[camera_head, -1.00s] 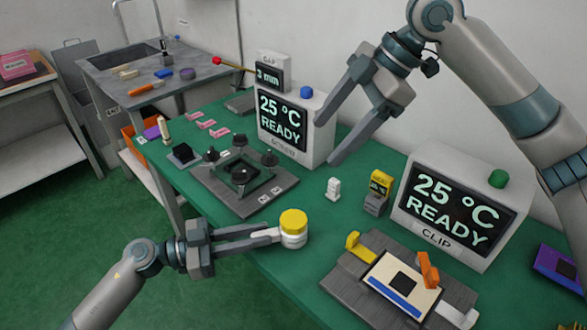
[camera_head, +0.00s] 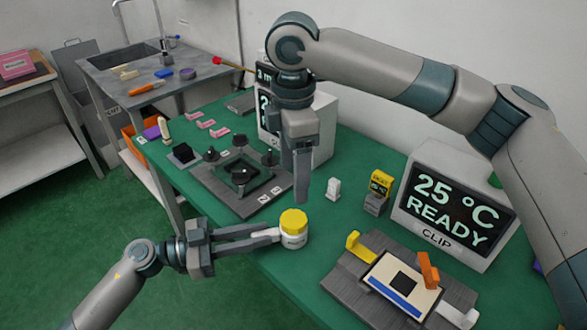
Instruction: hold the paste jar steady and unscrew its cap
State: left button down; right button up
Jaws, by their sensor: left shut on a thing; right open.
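The paste jar (camera_head: 293,240) is white and upright at the front edge of the green table. Its yellow cap (camera_head: 293,221) sits on top. My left gripper (camera_head: 276,237) comes in from the left and is shut on the jar's body, below the cap. My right gripper (camera_head: 302,200) points down just above and slightly behind the cap in the picture. Its fingers overlap each other in this view; it is open and holds nothing visible. I cannot tell the exact gap between its fingertips and the cap.
A lever fixture (camera_head: 205,180) stands behind left of the jar. Another fixture (camera_head: 345,283) with yellow and orange levers lies at front right. A CLIP display box (camera_head: 440,238), a small white item (camera_head: 334,189) and a yellow-topped block (camera_head: 380,183) stand to the right.

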aim_at(294, 219)
jog(key=shift+f, duration=0.1)
jog(key=shift+f, duration=5.9)
jog(key=shift+c, duration=0.6)
jog(key=c, duration=1)
